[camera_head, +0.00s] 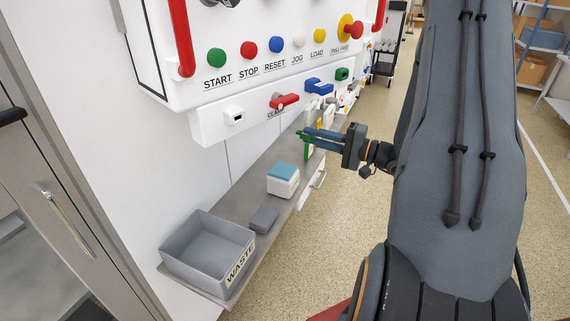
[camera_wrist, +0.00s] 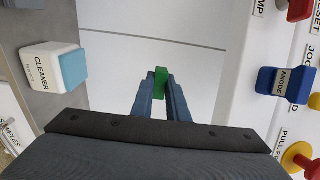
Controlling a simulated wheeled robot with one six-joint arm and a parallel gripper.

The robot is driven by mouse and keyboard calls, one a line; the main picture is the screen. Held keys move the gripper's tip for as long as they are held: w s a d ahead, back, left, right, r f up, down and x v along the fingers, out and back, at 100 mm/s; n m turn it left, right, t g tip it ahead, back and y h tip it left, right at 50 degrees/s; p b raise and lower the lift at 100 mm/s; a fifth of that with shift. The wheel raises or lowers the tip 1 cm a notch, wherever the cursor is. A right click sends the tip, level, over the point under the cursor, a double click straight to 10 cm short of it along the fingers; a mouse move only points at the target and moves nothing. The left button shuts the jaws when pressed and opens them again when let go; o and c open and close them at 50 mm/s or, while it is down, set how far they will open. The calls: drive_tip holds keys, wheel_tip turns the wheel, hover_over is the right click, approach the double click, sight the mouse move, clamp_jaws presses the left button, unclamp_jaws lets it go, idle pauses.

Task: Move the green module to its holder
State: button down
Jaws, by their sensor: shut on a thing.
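The green module (camera_wrist: 161,83) is a small green block between the two blue-grey fingertips of my gripper (camera_wrist: 160,92) in the wrist view. My gripper is shut on it. In the head view the green module (camera_head: 304,143) shows at the tips of my gripper (camera_head: 312,134), over or near the grey shelf; its exact height above the shelf is hard to tell. Another green block (camera_head: 342,74) sits on the white panel beside a blue block (camera_head: 318,86), which reads ANODE in the wrist view (camera_wrist: 287,81). Which place is the green module's holder cannot be told.
A grey WASTE bin (camera_head: 247,258), a small grey block (camera_head: 263,219) and a white CLEANER box (camera_head: 283,188) with a blue top stand on the shelf (camera_head: 237,206). Open floor lies right of the shelf.

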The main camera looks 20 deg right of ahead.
drive_tip(key=s+d+r+m+t+h, duration=0.1)
drive_tip(key=s+d+r+h, duration=0.1)
drive_tip(key=s+d+r, duration=0.3)
drive_tip(key=s+d+r+m+t+h, duration=0.1)
drive_tip(key=s+d+r+m+h, duration=0.1)
drive_tip(key=s+d+r, duration=0.3)
drive_tip(key=d+r, duration=0.4)
drive_tip(key=r, duration=0.2)
drive_tip(key=shift+d+r+h, duration=0.25)
drive_tip(key=shift+h, duration=0.15)
drive_tip(key=shift+b, duration=0.6)
drive_tip(key=shift+b+x, duration=1.1)
drive_tip(key=shift+x, duration=1.75)
drive_tip(key=shift+r, duration=0.1)
drive_tip(key=shift+b, duration=0.95)
drive_tip(key=shift+b+x, duration=0.9)
drive_tip(key=shift+x, duration=0.55)
